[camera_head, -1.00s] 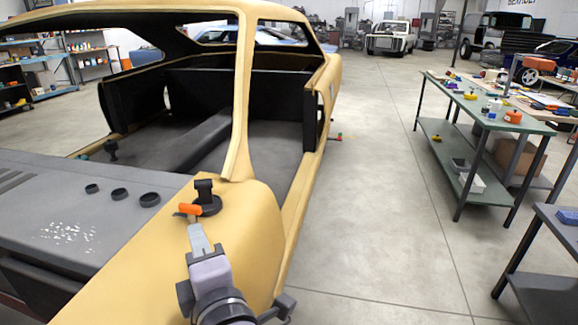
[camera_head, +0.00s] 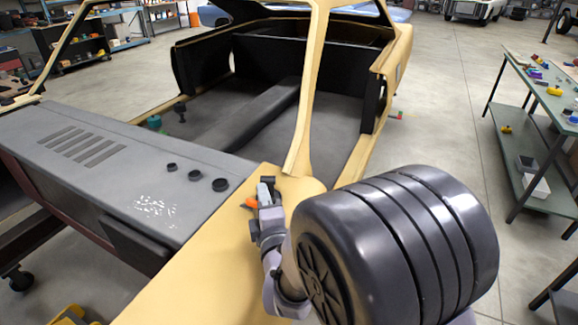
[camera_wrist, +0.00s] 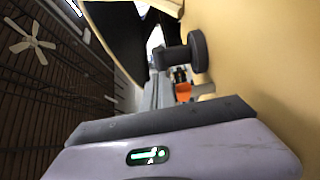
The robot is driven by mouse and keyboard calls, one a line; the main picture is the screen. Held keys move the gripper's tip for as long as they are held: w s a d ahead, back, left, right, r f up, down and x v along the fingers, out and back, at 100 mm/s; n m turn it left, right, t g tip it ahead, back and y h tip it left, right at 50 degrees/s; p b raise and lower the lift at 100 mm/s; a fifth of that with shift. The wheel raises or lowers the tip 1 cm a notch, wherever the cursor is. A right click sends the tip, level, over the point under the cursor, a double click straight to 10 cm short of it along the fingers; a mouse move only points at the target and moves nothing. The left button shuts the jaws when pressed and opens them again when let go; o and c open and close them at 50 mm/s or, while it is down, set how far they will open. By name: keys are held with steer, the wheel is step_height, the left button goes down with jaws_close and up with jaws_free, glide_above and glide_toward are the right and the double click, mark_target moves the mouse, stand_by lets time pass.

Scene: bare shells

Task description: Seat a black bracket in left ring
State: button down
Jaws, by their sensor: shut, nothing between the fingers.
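A black bracket (camera_head: 280,177) stands on the yellow fender, beside my gripper's end; its base is mostly hidden. The wrist view shows a dark post with a round base (camera_wrist: 199,50) against the yellow surface, just past my gripper. My gripper (camera_head: 264,193) is shut and empty, with an orange piece (camera_head: 252,204) at its end; the orange also shows in the wrist view (camera_wrist: 183,90). Three dark rings sit in a row on the grey panel: left ring (camera_head: 172,167), middle ring (camera_head: 196,175), right ring (camera_head: 220,184). No bracket shows in them.
The grey panel (camera_head: 70,125) has slots and white specks. A windscreen pillar (camera_head: 309,85) rises behind the bracket. Another small dark upright object (camera_head: 180,110) stands in the car shell. My large dark arm joint fills the right centre. A green workbench (camera_head: 540,110) stands at right.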

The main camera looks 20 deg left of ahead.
steer(key=shift+w, duration=0.35)
steer(key=shift+w+d+f, duration=0.1)
steer(key=shift+w+f, duration=0.05)
steer(key=shift+w, duration=0.05)
steer(key=shift+w+d+b, duration=0.15)
steer(key=shift+w+b, duration=0.7)
